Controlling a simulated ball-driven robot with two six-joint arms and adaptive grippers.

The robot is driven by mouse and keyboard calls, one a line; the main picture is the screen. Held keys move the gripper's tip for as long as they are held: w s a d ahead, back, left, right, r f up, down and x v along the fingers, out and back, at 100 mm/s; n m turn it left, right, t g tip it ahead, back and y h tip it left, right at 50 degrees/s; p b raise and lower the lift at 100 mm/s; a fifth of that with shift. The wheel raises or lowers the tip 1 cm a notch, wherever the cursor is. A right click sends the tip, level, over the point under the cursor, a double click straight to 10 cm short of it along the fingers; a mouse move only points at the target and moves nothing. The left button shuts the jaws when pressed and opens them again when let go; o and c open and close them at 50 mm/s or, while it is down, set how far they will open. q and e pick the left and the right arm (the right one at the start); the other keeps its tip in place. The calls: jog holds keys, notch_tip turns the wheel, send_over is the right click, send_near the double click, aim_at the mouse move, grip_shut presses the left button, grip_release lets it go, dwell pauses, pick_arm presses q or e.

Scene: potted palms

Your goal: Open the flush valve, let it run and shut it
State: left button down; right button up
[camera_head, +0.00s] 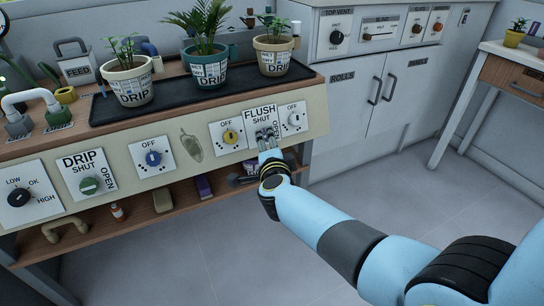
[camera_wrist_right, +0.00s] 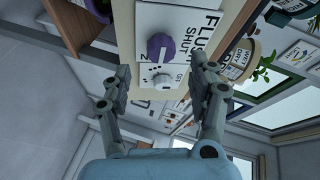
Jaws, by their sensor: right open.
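The flush panel (camera_head: 258,114) is a white plate marked FLUSH and SHUT on the cream front of the bench. Its knob is hidden behind my right gripper in the head view. In the right wrist view the purple flush valve knob (camera_wrist_right: 160,46) shows ahead, between the lines of the two fingers. My right gripper (camera_head: 267,137) is close in front of the panel. In the right wrist view the gripper (camera_wrist_right: 160,78) is open, its fingers apart on either side with nothing held. I cannot tell whether they touch the knob. My left gripper is not in view.
The green drip knob (camera_head: 89,185) is farther left. Potted plants stand on a black tray (camera_head: 180,106) above. A shelf (camera_head: 140,216) with small items runs below.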

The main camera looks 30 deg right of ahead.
jog(key=v, duration=0.6)
jog(key=shift+s+r, duration=0.2)
jog(key=shift+s, duration=0.15)
jog(key=shift+a, duration=0.1)
jog(key=s+f+n+g+y, duration=0.5)
jog(key=s+f+n, duration=0.6)
jog(key=s+f, duration=1.25)
jog(key=s+d+f+n+g, duration=0.1)
jog(key=s+f+n+g, duration=0.2)
jog(key=s, duration=0.7)
jog(key=s+d+f+n+g, duration=0.1)
jog(key=s+f+n+g, duration=0.2)
jog(key=s, duration=0.6)
jog(key=s+d+f+n+g, duration=0.1)
jog(key=s+f, duration=0.4)
jog(key=s, duration=0.5)
jog(key=shift+s+f+n+g+y, duration=0.3)
jog(key=shift+s+f+n+g, duration=0.1)
jog(key=shift+n+g, duration=0.6)
jog(key=shift+w, duration=0.1)
jog(key=shift+d, duration=0.2)
